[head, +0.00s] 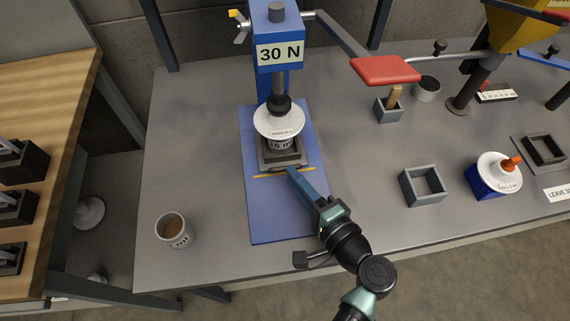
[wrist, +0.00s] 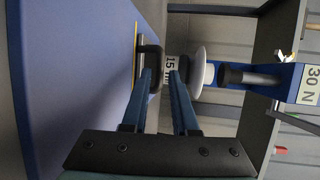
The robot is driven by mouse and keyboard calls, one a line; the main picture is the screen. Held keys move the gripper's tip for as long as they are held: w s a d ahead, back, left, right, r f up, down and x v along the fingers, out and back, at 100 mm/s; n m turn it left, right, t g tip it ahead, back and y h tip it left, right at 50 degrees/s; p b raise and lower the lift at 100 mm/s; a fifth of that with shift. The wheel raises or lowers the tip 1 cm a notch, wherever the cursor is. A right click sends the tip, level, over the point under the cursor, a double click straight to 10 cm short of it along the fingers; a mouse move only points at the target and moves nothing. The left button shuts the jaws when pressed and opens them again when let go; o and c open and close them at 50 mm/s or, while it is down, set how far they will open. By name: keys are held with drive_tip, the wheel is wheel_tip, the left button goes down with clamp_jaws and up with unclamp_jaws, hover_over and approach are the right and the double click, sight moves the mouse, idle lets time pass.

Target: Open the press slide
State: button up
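The press (head: 277,20) is blue, labelled 30 N, and stands on a blue base plate (head: 270,215). Its dark slide (head: 296,158) sits under the ram, at a yellow line on the plate. A white-disc insulator stack (head: 279,120) stands in it under the black ram tip. In the wrist view a dark loop handle (wrist: 158,60) is at the slide's front. My gripper (wrist: 162,74) is open at this handle, one finger apparently inside the loop and the other beyond its bar. In the head view my gripper (head: 291,172) reaches the slide's front edge; the exact contact is hidden.
A cup (head: 173,230) stands at the front left. A grey square frame (head: 423,185), a blue block with a white disc (head: 492,178) and a red-padded lever (head: 386,70) are to the right. The plate in front of the slide is clear except for my arm.

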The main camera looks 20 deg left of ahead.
drive_tip(key=shift+x, duration=2.15)
clamp_jaws()
